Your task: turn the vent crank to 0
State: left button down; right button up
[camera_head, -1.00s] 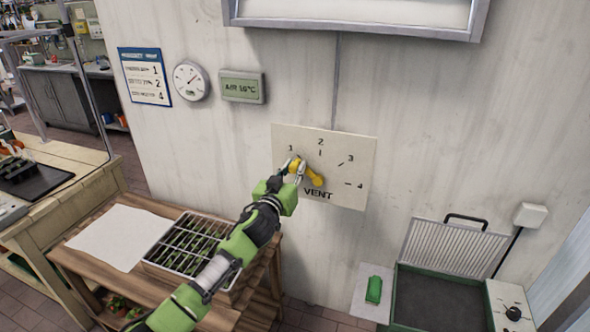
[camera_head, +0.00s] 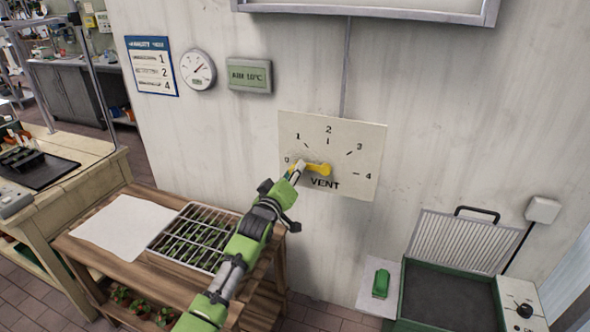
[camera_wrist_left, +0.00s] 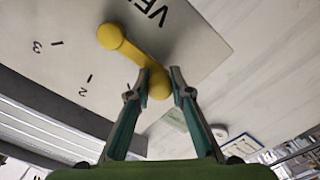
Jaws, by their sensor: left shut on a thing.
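The vent panel (camera_head: 350,135) is a pale plate on the wall with marks from 0 to 4 and the word VENT. The yellow crank (camera_head: 318,169) sits on it, its arm extending left from the hub toward the 0 side. My left gripper (camera_head: 297,169) is shut on the crank's knob end and partly covers it and the area near the 0. In the left wrist view the yellow knob (camera_wrist_left: 158,86) lies between the fingertips (camera_wrist_left: 160,76), with the round hub (camera_wrist_left: 110,36) up and left. My right gripper is not in view.
A display (camera_head: 249,76) and a round gauge (camera_head: 198,69) hang on the wall left of the panel. A wooden bench with a seedling tray (camera_head: 160,250) stands below left. A green-rimmed box (camera_head: 402,292) with a ribbed lid is at the lower right.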

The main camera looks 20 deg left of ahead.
pick_arm(q)
jog(key=shift+f+n, duration=0.3)
jog(key=shift+f, duration=0.1)
jog(key=c, duration=1.8)
grip_release()
jog(key=shift+r, duration=0.1)
jog(key=shift+s, duration=0.15)
jog(key=s, duration=1.1)
jog(key=shift+s+a, duration=0.2)
jog(key=shift+s, duration=0.2)
